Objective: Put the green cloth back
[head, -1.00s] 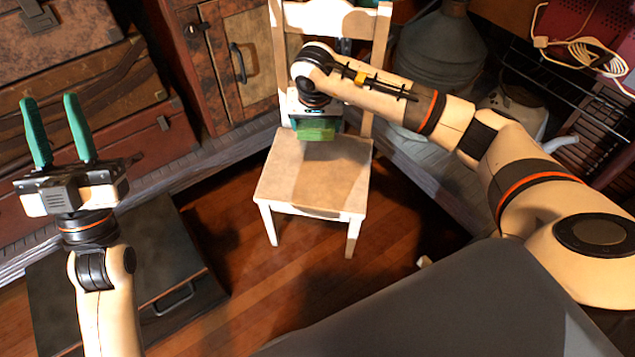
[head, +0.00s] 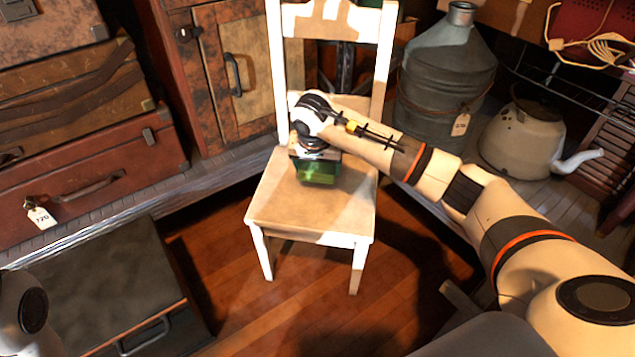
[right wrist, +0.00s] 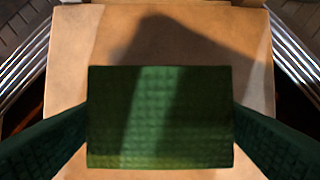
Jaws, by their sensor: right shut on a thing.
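The green cloth is a folded, textured block (right wrist: 160,117) between the two green fingers of my right gripper in the right wrist view. In the head view the right gripper (head: 318,172) points down over the white chair (head: 312,215), near the back of its seat. The gripper is shut on the cloth, which shows as green below the wrist. The wrist view shows the pale seat (right wrist: 75,65) behind the cloth; I cannot tell whether the cloth touches it. My left gripper is out of the head view; only a piece of my left arm shows at the lower left edge.
Stacked suitcases (head: 80,180) stand at the left, beside a wooden cabinet (head: 240,75). A large metal jug (head: 447,85) and a white enamel pot (head: 522,140) stand at the right. A dark case (head: 105,290) lies at lower left. The front of the chair seat is clear.

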